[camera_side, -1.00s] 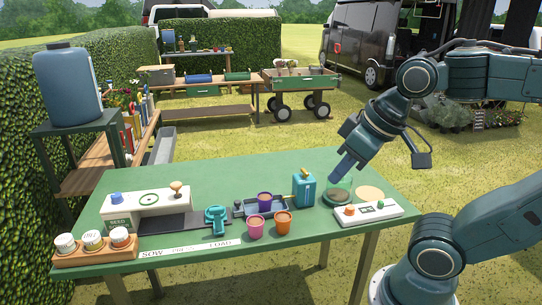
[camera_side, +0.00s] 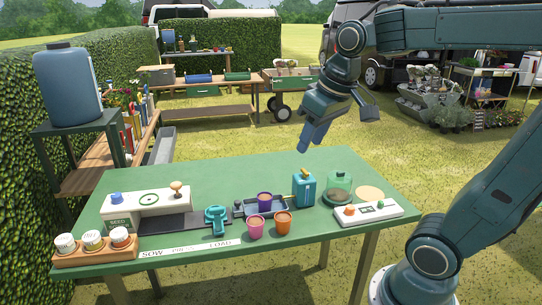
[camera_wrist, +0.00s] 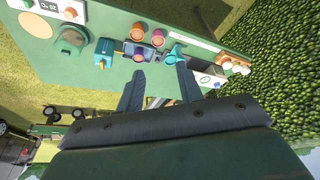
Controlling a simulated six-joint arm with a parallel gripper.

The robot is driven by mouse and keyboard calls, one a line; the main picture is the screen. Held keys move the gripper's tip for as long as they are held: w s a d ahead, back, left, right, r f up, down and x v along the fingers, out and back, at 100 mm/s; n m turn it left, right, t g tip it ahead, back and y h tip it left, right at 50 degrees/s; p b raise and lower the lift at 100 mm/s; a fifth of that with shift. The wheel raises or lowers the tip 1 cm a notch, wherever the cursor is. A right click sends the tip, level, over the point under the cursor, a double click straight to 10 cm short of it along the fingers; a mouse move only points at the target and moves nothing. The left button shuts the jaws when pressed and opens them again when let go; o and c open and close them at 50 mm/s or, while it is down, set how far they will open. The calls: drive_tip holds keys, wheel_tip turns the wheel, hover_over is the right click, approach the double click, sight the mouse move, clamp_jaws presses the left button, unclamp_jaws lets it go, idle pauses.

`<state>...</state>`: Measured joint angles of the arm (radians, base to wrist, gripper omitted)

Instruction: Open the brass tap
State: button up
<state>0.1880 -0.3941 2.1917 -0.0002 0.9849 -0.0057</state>
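A teal tank (camera_side: 304,191) stands upright on the green table, with a small brass tap (camera_side: 304,173) near its top. Beside it on the left, a purple pot (camera_side: 265,200) sits in a shallow blue-grey tray (camera_side: 241,210). The tap's exact handle position is too small to tell.
Two more pots (camera_side: 256,228) stand in front of the tray. A white panel with buttons (camera_side: 368,214) lies at the front right; a seed box (camera_side: 148,208) and a wooden jar rack (camera_side: 95,249) are at left.

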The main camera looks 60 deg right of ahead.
drive_tip(key=w+d+m+g, duration=0.1)
drive_tip(key=w+d+m, duration=0.1)
drive_tip(key=w+d, duration=0.4)
drive_tip(key=m+g, duration=0.3)
drive_tip(key=m, duration=0.1)
hover_over(305, 170)
wheel_tip(305, 170, down, 11)
drive_tip(key=shift+y, duration=0.4)
wheel_tip(305, 170, down, 14)
drive_tip(key=shift+a+r, duration=0.1)
